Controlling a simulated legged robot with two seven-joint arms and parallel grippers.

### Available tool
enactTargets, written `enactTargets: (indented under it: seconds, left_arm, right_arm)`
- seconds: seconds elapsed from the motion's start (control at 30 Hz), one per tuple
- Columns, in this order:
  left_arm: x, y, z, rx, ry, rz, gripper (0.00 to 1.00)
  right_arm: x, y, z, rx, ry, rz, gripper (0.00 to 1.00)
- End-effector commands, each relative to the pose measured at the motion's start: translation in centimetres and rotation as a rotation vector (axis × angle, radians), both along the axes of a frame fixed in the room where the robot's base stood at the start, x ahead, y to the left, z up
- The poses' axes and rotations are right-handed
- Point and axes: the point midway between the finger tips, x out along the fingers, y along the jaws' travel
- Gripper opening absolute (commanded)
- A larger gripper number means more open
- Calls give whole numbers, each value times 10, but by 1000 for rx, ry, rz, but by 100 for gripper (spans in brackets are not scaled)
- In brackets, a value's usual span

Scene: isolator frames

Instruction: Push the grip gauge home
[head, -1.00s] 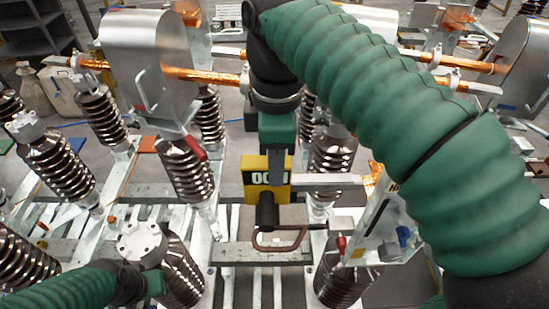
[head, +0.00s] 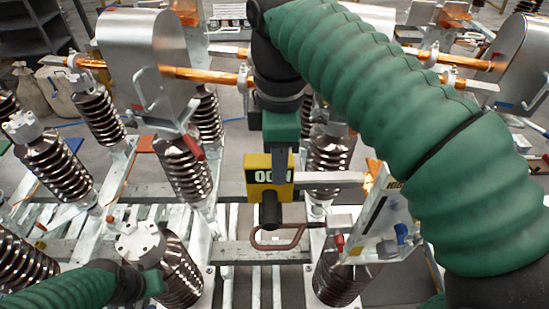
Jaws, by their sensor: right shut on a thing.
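The grip gauge is a yellow box (head: 258,176) with a black number panel, a black round grip (head: 270,211) pointing toward me and a pale flat bar (head: 328,178) reaching right. The bar's right end is close to a copper contact (head: 373,168); I cannot tell whether they touch. My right gripper (head: 281,165) comes down from above, shut on the gauge at the box. Its fingers are partly hidden against the box. My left gripper (head: 153,282) is low at the left beside a brown ribbed insulator, apart from the gauge; its fingers do not show clearly.
Brown ribbed insulators (head: 186,165) flank the gauge on both sides. A brown-red loop handle (head: 280,240) sits just below it. A panel with blue and red parts (head: 384,215) stands right. Copper bars (head: 205,75) and metal hoods cross behind. My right arm covers much of the right.

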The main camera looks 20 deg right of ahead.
Motion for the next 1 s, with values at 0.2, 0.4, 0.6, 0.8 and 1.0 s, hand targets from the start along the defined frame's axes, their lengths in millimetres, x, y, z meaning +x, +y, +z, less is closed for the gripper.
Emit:
enactTargets:
  seconds: [0.2,0.4,0.6,0.8,1.0]
  left_arm:
    - [0,0,-1,0,0,0,36]
    - [0,0,-2,0,0,0,36]
    - [0,0,-4,0,0,0,36]
    - [0,0,-4,0,0,0,36]
    - [0,0,-5,0,0,0,36]
  right_arm:
    - [-1,-6,0,0,-2,-1,0]
    - [-3,-10,0,0,-2,-1,0]
    - [-4,-15,0,1,-1,0,0]
    - [-6,-20,0,1,-1,-2,0]
    - [-7,-24,0,-1,-2,0,0]
